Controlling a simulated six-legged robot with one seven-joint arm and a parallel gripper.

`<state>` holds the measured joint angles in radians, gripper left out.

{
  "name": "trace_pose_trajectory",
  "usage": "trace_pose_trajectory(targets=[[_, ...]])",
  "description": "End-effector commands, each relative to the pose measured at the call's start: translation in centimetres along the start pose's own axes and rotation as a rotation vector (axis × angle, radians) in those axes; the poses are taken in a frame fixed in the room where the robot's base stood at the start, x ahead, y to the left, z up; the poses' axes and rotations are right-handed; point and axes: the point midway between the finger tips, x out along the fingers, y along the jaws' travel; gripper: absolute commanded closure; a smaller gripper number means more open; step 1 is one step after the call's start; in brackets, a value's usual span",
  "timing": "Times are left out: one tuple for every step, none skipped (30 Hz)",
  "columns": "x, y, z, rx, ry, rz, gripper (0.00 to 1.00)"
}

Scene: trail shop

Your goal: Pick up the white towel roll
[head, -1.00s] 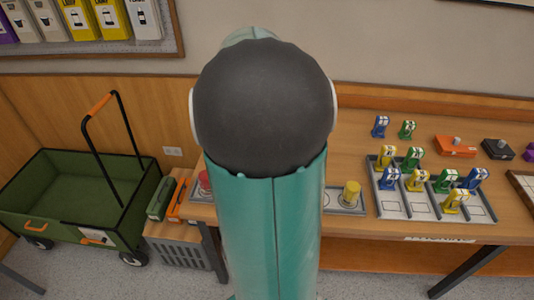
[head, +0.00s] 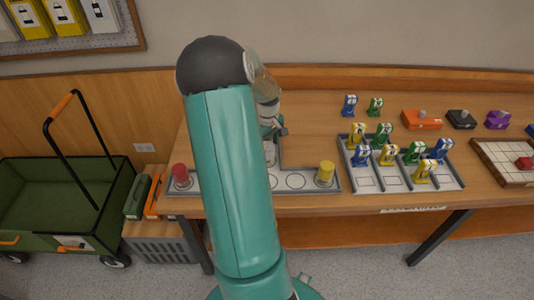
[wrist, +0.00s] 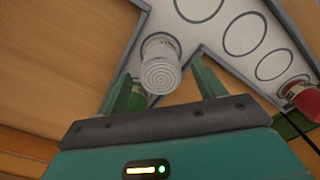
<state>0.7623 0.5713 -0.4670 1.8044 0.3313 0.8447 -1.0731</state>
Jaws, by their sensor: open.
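The white towel roll (wrist: 160,68) shows its spiral end in the wrist view. It stands on a grey tray (wrist: 222,62) marked with ring outlines. My gripper (wrist: 161,80) is open, with one finger to each side of the roll in that view. No contact shows, and I cannot tell how far off the roll is. In the head view my gripper (head: 274,131) is partly hidden behind my arm, above the tray (head: 225,187). A pale upright piece (head: 269,152) below it looks like the roll.
A red roll (head: 180,173) and a yellow roll (head: 325,171) stand at the tray's ends. A compartment tray (head: 394,187) with several coloured figures lies to the right. A green wagon (head: 60,190) stands at left.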

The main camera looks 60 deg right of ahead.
Motion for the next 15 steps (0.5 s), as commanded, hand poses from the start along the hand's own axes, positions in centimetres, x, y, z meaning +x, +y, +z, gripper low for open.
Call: trace_pose_trajectory(targets=[[0.2,0.1,0.1,0.000,0.000,0.000,0.31],[0.4,0.1,0.1,0.000,0.000,0.000,0.31],[0.6,0.1,0.1,0.000,-0.001,0.000,0.31],[0.9,0.0,0.1,0.000,-0.001,-0.001,0.31],[1.2,0.0,0.1,0.000,-0.002,-0.001,0.31],[1.8,0.0,0.1,0.001,-0.003,-0.001,0.31],[2.2,0.0,0.1,0.001,-0.002,-0.001,0.31],[2.7,-0.1,0.1,0.001,-0.003,-0.002,0.31],[3.4,-0.1,0.1,0.000,-0.004,-0.002,0.31],[3.9,-0.1,0.1,0.001,-0.003,-0.002,0.31],[4.3,0.0,0.1,0.001,-0.002,-0.001,0.31],[4.8,0.0,0.1,0.001,-0.002,-0.001,0.31],[5.1,0.0,0.1,0.001,-0.002,-0.001,0.31],[5.3,0.0,0.1,0.000,-0.001,0.000,0.31],[5.4,0.0,0.0,0.000,0.000,0.001,0.31]])
